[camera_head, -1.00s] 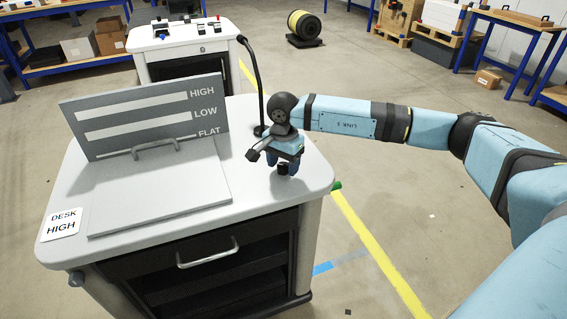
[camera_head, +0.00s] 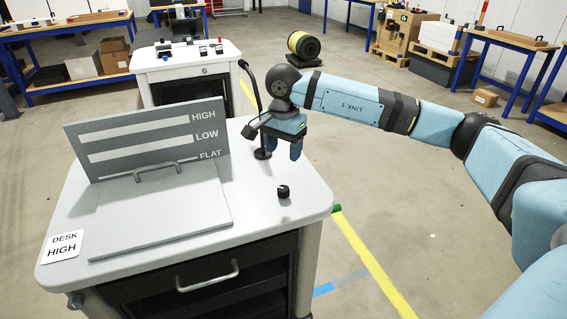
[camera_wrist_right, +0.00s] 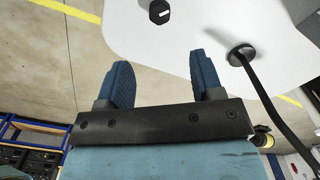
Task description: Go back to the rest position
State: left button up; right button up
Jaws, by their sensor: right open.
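My right gripper (camera_head: 283,150) is open and empty above the right back part of the white desk (camera_head: 262,222). In the right wrist view its two blue fingers (camera_wrist_right: 160,85) stand apart with nothing between them. A small black knob (camera_head: 284,192) stands on the desk top, below and in front of the gripper and apart from it. It also shows near the top of the right wrist view (camera_wrist_right: 160,12). My left gripper is in neither view.
A grey board marked HIGH, LOW, FLAT (camera_head: 148,140) stands behind a grey panel (camera_head: 160,212) with a handle. A black gooseneck stem (camera_head: 257,95) rises close beside the gripper. A second white cart (camera_head: 187,64) stands behind.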

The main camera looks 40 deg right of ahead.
jog(key=shift+r, duration=0.7)
